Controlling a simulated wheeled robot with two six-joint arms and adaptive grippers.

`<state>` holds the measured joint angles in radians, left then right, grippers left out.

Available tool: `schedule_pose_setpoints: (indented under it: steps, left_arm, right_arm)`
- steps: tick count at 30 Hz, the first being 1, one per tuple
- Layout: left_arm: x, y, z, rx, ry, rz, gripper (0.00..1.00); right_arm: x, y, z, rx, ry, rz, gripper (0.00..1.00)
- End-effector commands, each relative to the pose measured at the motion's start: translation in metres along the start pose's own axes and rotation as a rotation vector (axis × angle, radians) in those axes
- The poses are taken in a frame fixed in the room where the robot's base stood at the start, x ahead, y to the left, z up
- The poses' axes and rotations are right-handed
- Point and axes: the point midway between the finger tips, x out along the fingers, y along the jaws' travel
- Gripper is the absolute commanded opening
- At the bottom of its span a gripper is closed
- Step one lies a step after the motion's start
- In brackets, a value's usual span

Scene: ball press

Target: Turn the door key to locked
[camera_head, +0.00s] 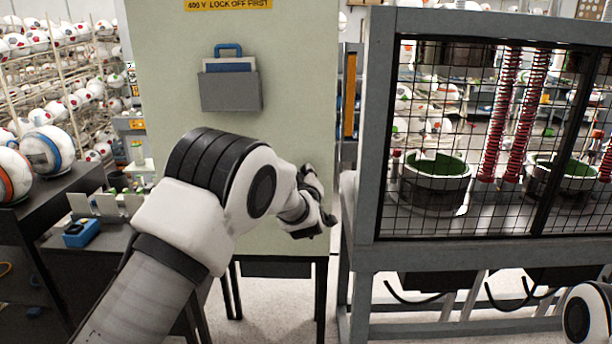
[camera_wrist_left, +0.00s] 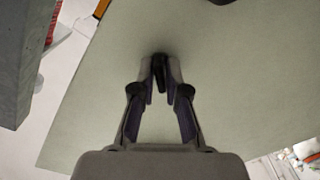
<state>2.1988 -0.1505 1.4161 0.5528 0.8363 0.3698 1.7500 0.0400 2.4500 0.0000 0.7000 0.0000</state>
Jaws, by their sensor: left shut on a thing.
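My left gripper (camera_head: 322,221) is at the right side of the door, low down. In the left wrist view, my left gripper (camera_wrist_left: 160,78) points straight at the green door face (camera_wrist_left: 230,70). Its fingertips are close together, shut on a small dark thing, which I take to be the door key (camera_wrist_left: 159,66). The fingers hide most of the key, so I cannot tell its angle. My right gripper is out of view.
A grey pocket (camera_head: 230,93) with a blue-handled item hangs on the door. A grey-framed mesh cage (camera_head: 365,150) stands close on the right, with a narrow gap beside the door. A dark bench (camera_head: 60,182) with balls is at left.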

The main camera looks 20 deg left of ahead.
Motion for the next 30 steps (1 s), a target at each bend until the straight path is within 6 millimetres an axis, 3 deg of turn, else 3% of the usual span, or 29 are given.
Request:
schedule_pose_setpoints:
  steps: [25,26,27,30]
  left_arm:
    - [0.0000,-0.0004,0.0006,0.000,-0.001,0.000,0.00]
    - [0.0000,-0.0004,0.0006,0.000,-0.001,0.000,0.24]
    - [0.0000,-0.0004,0.0005,0.000,-0.001,0.000,0.33]
    - [0.0000,-0.0003,0.0004,0.000,0.000,0.000,0.33]
  right_arm:
    - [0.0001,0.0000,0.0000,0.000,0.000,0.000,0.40]
    - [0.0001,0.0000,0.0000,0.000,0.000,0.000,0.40]
    - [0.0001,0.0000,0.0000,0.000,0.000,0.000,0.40]
    - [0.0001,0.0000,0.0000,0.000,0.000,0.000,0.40]
